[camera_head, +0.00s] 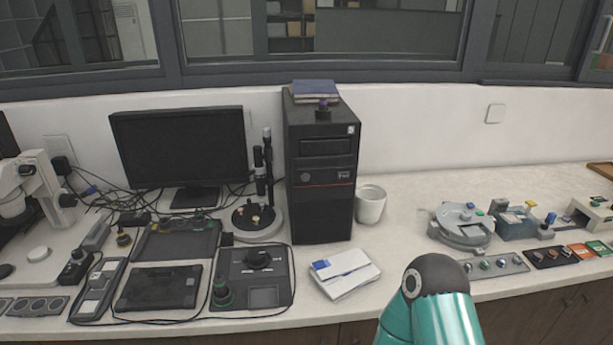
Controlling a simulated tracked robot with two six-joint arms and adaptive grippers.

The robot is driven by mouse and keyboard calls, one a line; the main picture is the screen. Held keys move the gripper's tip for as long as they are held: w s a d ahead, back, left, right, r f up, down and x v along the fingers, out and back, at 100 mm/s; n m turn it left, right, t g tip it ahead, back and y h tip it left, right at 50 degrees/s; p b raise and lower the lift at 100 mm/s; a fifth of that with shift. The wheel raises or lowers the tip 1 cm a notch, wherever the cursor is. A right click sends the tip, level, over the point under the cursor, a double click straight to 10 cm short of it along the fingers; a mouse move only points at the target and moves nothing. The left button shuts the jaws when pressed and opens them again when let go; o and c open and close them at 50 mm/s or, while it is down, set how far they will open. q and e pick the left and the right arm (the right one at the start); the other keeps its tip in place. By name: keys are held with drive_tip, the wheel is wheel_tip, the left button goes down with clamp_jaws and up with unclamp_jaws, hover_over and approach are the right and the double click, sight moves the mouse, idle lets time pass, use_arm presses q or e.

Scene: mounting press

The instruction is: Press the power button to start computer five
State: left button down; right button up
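A black computer tower (322,212) stands upright on the bench in the middle of the view, its front facing me. A thin red line crosses its front, with a small light marking (343,176) that is too small to read for certain. A small pale mark shows near the top right of the front. I cannot tell which spot is the power button. A dark monitor (180,146) stands left of the tower, and its screen is black. Neither of my grippers is in view. Only a teal link of my own arm shows at the bottom, right of the tower.
A white mug (370,204) stands right of the tower, and white booklets (343,272) lie in front. A blue book (315,90) lies on top. Control boxes (253,277) and cables crowd the left bench. Small devices (462,224) fill the right; bare bench lies between.

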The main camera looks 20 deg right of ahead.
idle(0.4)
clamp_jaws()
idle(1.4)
